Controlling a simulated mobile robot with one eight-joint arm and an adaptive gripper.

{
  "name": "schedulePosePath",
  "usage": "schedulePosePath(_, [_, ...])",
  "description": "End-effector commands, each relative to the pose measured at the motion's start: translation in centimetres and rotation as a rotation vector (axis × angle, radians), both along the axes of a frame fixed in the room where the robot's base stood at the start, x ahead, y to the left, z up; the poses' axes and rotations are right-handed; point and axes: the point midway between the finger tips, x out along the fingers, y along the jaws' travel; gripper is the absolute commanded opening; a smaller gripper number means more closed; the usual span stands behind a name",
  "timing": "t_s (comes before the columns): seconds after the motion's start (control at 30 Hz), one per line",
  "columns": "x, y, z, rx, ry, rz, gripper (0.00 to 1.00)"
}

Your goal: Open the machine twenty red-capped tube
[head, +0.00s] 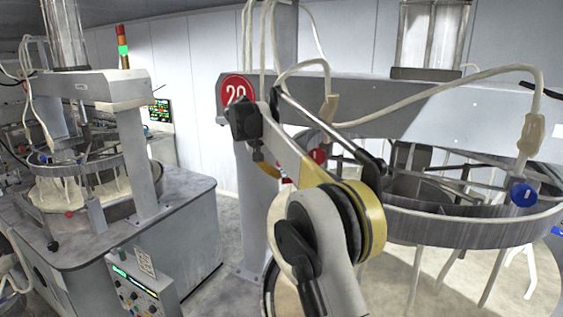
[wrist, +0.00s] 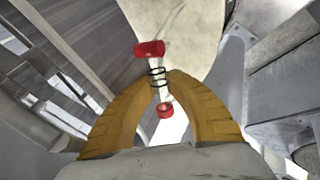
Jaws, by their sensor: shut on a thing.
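A slim pale tube (wrist: 154,64) with dark rings around it is between my fingertips in the wrist view. A red cap (wrist: 149,48) lies crosswise at its upper end, and a second red piece (wrist: 165,110) shows between my fingers. My gripper (wrist: 162,82) has its ochre fingers closed on the tube at the ringed part. In the head view a red cap (head: 318,156) shows behind my arm, near the ring of the machine with the round red sign 20 (head: 235,90). My arm hides most of the tube there.
A blue cap (head: 523,195) is at the right on the same machine's ring (head: 460,230). Pale cables hang over its grey beam (head: 430,105). Another polishing machine (head: 140,210) stands at the left, with floor between the two.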

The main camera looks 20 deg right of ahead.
Motion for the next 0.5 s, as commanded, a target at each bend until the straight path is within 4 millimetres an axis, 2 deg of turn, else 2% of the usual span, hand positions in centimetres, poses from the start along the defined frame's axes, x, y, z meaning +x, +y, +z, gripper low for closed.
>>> schedulePosePath(0.5, [-0.09, -0.01, -0.33, 0.003, 0.073, 0.001, 0.00])
